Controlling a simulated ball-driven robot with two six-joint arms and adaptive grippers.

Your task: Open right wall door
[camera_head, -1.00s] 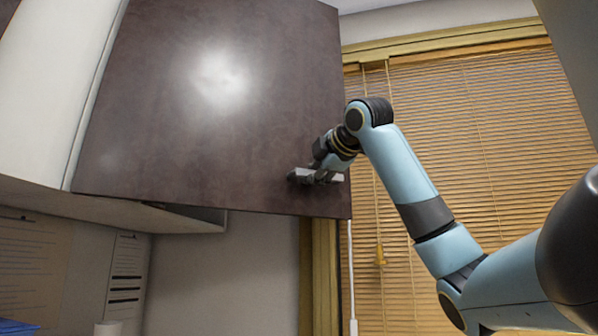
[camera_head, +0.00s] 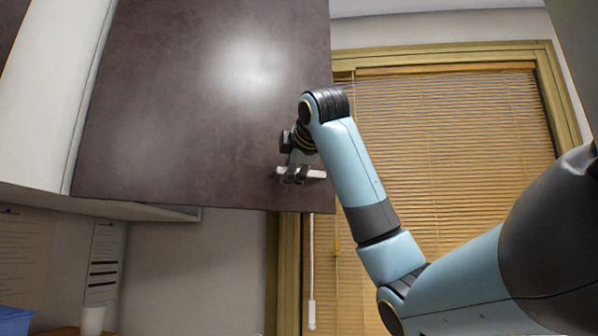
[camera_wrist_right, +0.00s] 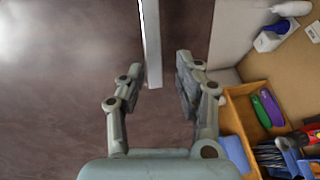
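The dark brown wall door (camera_head: 190,120) fills the upper left of the head view. It stands swung out from the cabinet, and its free right edge overlaps the window. A pale bar handle (camera_head: 315,174) is near its lower right corner. My right gripper (camera_head: 292,176) is at this handle. In the right wrist view the handle (camera_wrist_right: 151,40) runs between the two spread fingers of my right gripper (camera_wrist_right: 160,78). The left finger is close to the bar; a gap shows on the right. Whether a finger touches it is unclear. My left gripper is out of view.
A cabinet underside (camera_head: 160,210) shows behind the door. A window with wooden blinds (camera_head: 450,150) is at the right. A white cup (camera_head: 93,320) stands at lower left. The wrist view shows a wooden organizer (camera_wrist_right: 240,108) with tools below.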

